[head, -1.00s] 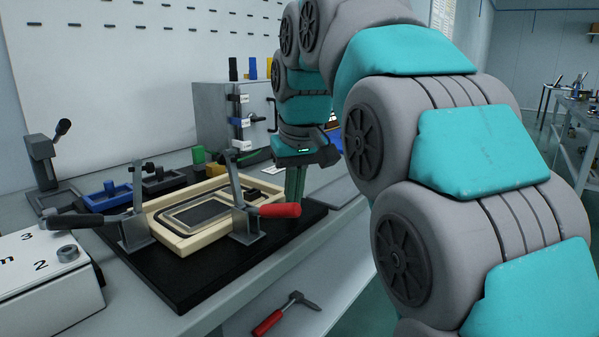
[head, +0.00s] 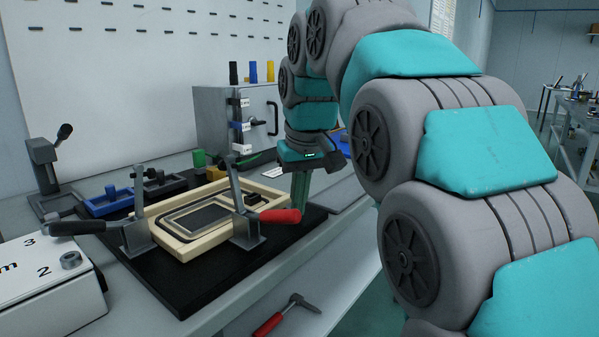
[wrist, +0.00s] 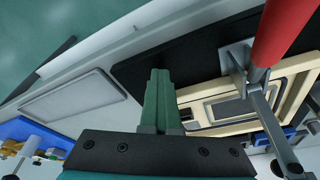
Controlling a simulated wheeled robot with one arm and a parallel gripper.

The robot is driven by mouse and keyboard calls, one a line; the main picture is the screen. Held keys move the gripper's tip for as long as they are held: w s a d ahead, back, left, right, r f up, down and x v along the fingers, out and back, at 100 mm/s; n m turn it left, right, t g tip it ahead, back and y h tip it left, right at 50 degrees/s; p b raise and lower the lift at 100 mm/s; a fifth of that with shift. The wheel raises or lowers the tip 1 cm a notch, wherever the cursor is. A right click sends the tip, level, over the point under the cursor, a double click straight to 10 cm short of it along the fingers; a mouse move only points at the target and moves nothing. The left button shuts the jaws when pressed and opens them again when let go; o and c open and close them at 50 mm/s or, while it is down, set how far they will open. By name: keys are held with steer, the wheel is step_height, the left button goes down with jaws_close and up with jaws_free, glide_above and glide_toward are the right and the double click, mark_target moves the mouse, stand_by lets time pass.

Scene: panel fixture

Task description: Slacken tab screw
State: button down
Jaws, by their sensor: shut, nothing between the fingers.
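I cannot pick out a tab screw in either view. The cream frame (head: 163,236) with a dark panel inside lies on a black base board (head: 190,290); the frame also shows in the wrist view (wrist: 205,130). A toggle clamp with a red handle (head: 280,216) stands at its near side, its metal arm pointing up. A clamp with a black handle (head: 78,227) stands at the left corner. My gripper (head: 300,205) points down near the right end of the board, right of the frame. Its green fingers (wrist: 160,72) are together and hold nothing.
A red-handled tool (head: 268,323) lies on a ledge in front. A white box (head: 45,285) with a knob (head: 70,260) is at left. A pale flat tray (wrist: 70,98) is beside the board.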

steer(key=shift+w+d+p, duration=0.3)
steer(key=shift+d+p, duration=0.05)
steer(key=shift+d, duration=0.1)
steer(key=shift+s+d+f, duration=0.1)
steer(key=shift+s, duration=0.05)
steer(key=shift+s+d, duration=0.1)
steer(key=shift+s, duration=0.05)
steer(key=w+p+v, duration=0.1)
steer(key=p+v, duration=0.2)
steer(key=v, duration=0.3)
steer(key=shift+w+a+p, duration=0.15)
steer(key=shift+a+p, duration=0.05)
steer(key=shift+p, duration=0.15)
steer(key=s+d+f+m+g, duration=0.1)
steer(key=s+d+f, duration=0.3)
steer(key=s+f, duration=0.5)
steer(key=s+d+f+m+g, duration=0.2)
steer(key=s+d+f, duration=0.3)
steer(key=s+f, duration=0.4)
steer(key=s+d+f+m+g+h, duration=0.1)
steer(key=s+d+f, duration=0.3)
steer(key=s+f, duration=0.5)
steer(key=s, duration=0.5)
steer(key=shift+d, duration=0.4)
